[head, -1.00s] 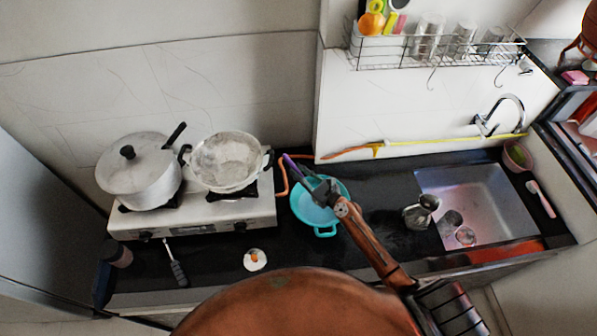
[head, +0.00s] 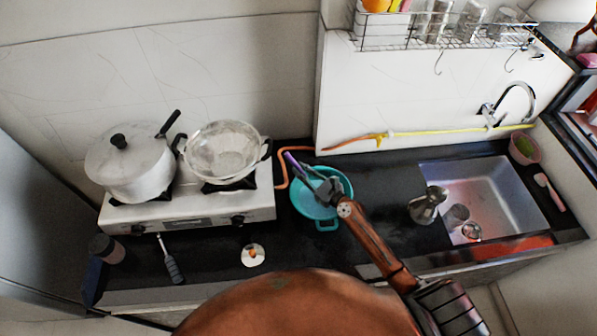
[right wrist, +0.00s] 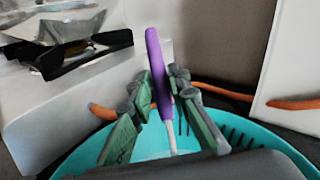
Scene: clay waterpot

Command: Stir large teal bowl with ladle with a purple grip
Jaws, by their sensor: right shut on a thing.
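The large teal bowl (head: 302,207) stands on the dark counter to the right of the stove. The ladle's purple grip (head: 291,161) sticks up over the bowl's back left side. My right gripper (head: 315,183) is over the bowl and shut on the ladle. In the right wrist view the purple grip (right wrist: 157,70) rises between the two green-padded fingers (right wrist: 163,110), with a pale shaft below it. The bowl's slotted rim (right wrist: 285,155) shows below and around them. The ladle's scoop is hidden. My left gripper is not in view.
A stove (head: 190,207) left of the bowl carries a lidded pot (head: 130,170) and a pan (head: 222,150). An orange hose (head: 281,175) runs close behind the bowl. A metal jug (head: 424,207) stands right, beside the sink (head: 490,190). A small white dish (head: 253,255) lies in front.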

